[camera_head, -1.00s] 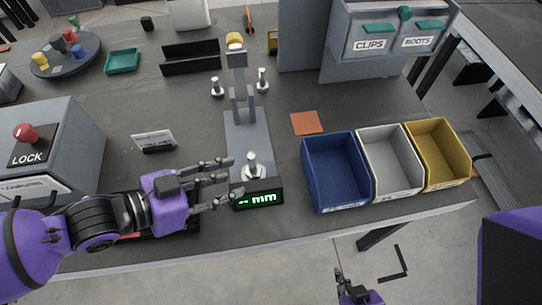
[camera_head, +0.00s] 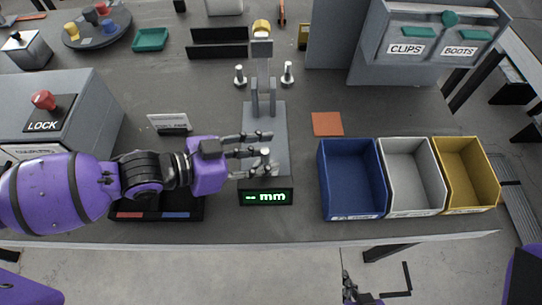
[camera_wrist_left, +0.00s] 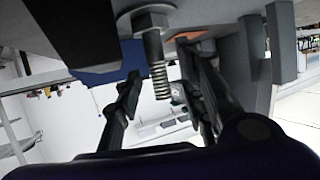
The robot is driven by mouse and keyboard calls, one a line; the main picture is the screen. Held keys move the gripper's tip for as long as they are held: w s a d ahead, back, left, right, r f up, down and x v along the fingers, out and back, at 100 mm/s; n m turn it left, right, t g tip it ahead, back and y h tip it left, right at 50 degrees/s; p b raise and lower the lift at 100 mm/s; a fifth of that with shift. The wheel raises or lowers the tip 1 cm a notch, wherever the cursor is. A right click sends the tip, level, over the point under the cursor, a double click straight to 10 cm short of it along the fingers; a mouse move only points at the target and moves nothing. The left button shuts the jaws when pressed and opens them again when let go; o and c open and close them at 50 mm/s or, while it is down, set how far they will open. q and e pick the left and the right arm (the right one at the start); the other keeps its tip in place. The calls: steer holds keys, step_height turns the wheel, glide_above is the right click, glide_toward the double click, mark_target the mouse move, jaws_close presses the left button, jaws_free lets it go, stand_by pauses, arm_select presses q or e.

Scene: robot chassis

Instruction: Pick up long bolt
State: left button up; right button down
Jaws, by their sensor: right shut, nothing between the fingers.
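A metal bolt (camera_head: 265,158) stands on its head, shank up, on the grey measuring stand behind the green "-- mm" display (camera_head: 265,197). My left gripper (camera_head: 256,153) reaches in from the left, with its fingers around the bolt's place. In the left wrist view, the bolt (camera_wrist_left: 157,62) shows its hex head and threaded shank between two dark fingers (camera_wrist_left: 165,90), with gaps on both sides. Two more bolts stand left (camera_head: 240,76) and right (camera_head: 288,74) of the stand. My right gripper (camera_head: 361,290) is shut and empty, low over the floor beyond the table's front edge.
Blue (camera_head: 352,180), white (camera_head: 412,178) and yellow (camera_head: 466,175) bins stand to the right. An orange square (camera_head: 327,124) lies behind the blue bin. The LOCK box (camera_head: 55,112) is at left, with a small sign (camera_head: 169,124) beside it. The stand's upright rises behind my left fingers.

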arm_select(q)
steer(key=shift+w+d+f, duration=0.2)
steer(key=shift+d, duration=0.25)
jaws_close()
steer(key=shift+r, duration=0.2)
